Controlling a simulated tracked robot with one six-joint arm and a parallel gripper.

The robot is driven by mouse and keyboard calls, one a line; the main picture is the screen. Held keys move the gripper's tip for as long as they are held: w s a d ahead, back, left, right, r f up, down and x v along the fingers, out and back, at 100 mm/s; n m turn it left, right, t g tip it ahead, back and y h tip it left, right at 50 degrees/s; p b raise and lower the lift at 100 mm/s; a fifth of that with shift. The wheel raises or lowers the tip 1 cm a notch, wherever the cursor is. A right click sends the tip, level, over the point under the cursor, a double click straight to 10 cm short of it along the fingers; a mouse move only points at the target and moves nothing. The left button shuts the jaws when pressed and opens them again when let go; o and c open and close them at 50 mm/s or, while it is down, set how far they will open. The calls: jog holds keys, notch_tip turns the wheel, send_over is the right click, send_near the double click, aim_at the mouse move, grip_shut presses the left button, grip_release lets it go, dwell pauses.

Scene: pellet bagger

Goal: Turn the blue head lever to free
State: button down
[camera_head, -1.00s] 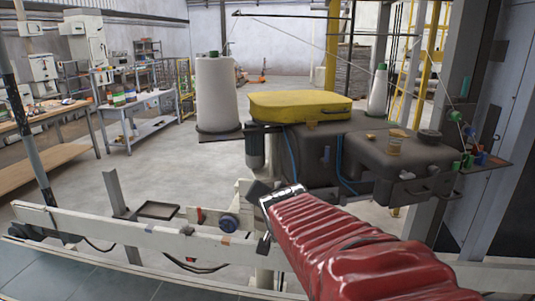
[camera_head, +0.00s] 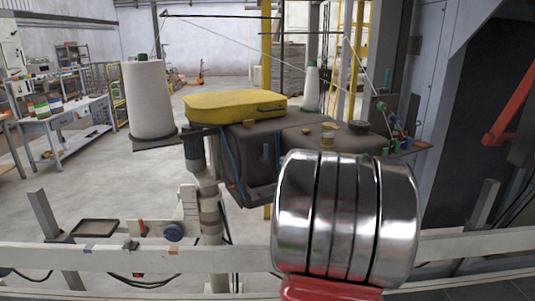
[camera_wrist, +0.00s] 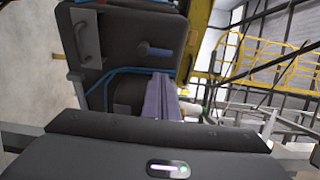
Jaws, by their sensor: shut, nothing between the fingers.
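The blue head lever (camera_wrist: 159,52) is on the dark flat face of the machine head (camera_wrist: 125,25) in the wrist view. In the head view a small blue upright piece (camera_head: 265,152) on the dark machine head (camera_head: 250,165) looks like the same lever. My silver arm link hides my gripper and part of the machine there.
A yellow cover (camera_head: 232,107) lies on the machine head. A large white thread cone (camera_head: 147,97) stands left of it. A pale rail (camera_head: 120,258) crosses the front. Blue hoses (camera_wrist: 125,72) run below the lever. A grey cabinet (camera_head: 440,110) stands at right.

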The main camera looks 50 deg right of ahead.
jog(key=shift+w, duration=0.1)
jog(key=shift+x, duration=5)
jog(key=shift+d, duration=0.1)
